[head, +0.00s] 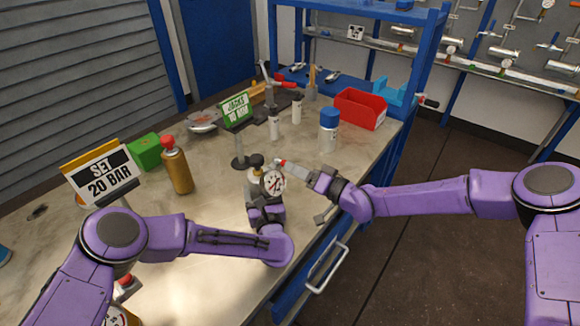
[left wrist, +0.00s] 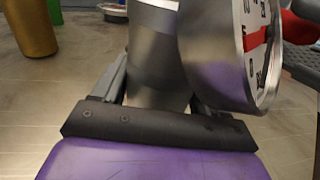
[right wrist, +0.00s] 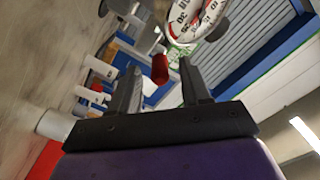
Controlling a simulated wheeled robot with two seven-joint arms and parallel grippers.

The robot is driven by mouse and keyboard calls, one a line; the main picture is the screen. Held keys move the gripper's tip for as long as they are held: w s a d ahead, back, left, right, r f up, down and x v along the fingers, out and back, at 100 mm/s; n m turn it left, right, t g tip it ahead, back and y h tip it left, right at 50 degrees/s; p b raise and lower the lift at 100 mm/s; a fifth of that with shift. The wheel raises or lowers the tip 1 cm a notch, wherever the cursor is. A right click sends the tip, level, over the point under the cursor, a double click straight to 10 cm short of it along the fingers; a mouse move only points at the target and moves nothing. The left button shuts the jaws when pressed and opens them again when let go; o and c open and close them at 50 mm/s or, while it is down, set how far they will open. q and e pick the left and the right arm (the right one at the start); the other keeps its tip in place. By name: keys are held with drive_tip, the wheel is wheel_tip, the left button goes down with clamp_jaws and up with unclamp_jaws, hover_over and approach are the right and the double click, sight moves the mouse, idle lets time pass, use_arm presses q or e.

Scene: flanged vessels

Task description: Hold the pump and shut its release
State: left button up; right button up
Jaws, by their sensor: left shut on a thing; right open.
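My left gripper (head: 262,199) is shut on the pump's metal body (left wrist: 155,60), below and beside the gauge. A red-tipped release (head: 282,162) sticks out at the pump's upper right; its red end (right wrist: 160,68) shows near the right wrist view's middle. My right gripper (head: 312,177) is open just right of the gauge, its fingers on either side of the red end in that view. I cannot tell whether they touch it.
A gold bottle (head: 177,168), a green box (head: 145,151) and a "SET 20 BAR" sign (head: 104,176) stand at the left. A "JACKS 10 BAR" sign (head: 236,109) is behind the pump. A blue-capped bottle (head: 329,130) and red bin (head: 360,108) stand behind the right gripper.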

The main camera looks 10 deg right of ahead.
drive_tip(key=shift+x, duration=1.4)
drive_tip(key=shift+d, duration=0.1)
clamp_jaws()
drive_tip(key=shift+w+d+r+n+g+y, duration=0.15)
drive_tip(key=shift+w+n+g+y, duration=0.25)
drive_tip(key=shift+n+g+y, duration=0.7)
drive_tip(key=shift+w+d+f+n+g+y, duration=0.1)
drive_tip(key=shift+w+d+n+g+y, duration=0.25)
drive_tip(key=shift+n+g, duration=0.85)
drive_tip(key=shift+w+d+r+n+g+y, duration=0.1)
drive_tip(key=shift+w+n+g+y, duration=0.55)
drive_tip(key=shift+g, duration=1.05)
drive_tip(key=shift+s, duration=0.15)
drive_tip(key=shift+d, duration=0.1)
unclamp_jaws()
